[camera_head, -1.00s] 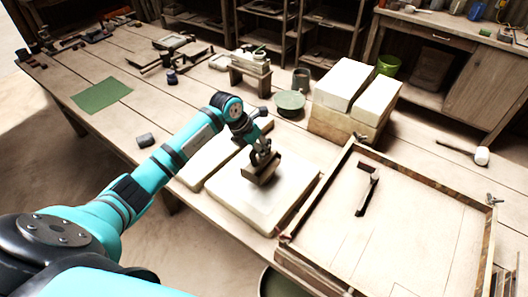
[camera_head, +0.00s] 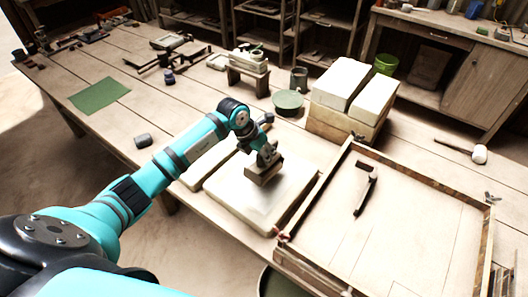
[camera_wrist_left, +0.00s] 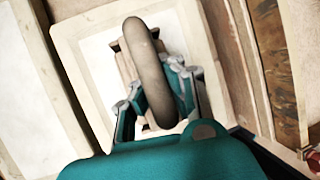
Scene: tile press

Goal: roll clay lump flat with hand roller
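My left gripper (camera_head: 266,154) is over a pale square slab (camera_head: 250,205) near the table's front edge. It is shut on the hand roller (camera_head: 263,172), whose brown block-like lower part shows under the fingers. In the left wrist view, the roller's thick rounded brown handle (camera_wrist_left: 150,75) stands between the two fingers (camera_wrist_left: 157,98). The slab also shows there, with a paler inner area (camera_wrist_left: 192,32) inside a cream border. I cannot tell whether this inner area is the clay. No separate clay lump can be made out. Whether the roller touches the slab is unclear. My right gripper is not in view.
A wooden-framed tray (camera_head: 420,222) with a dark-handled tool (camera_head: 366,194) lies right of the slab. White blocks (camera_head: 340,82) stand behind it. A green disc (camera_head: 288,101), a dark cup (camera_head: 299,78) and a green mat (camera_head: 99,95) are farther back. The table's left middle is mostly clear.

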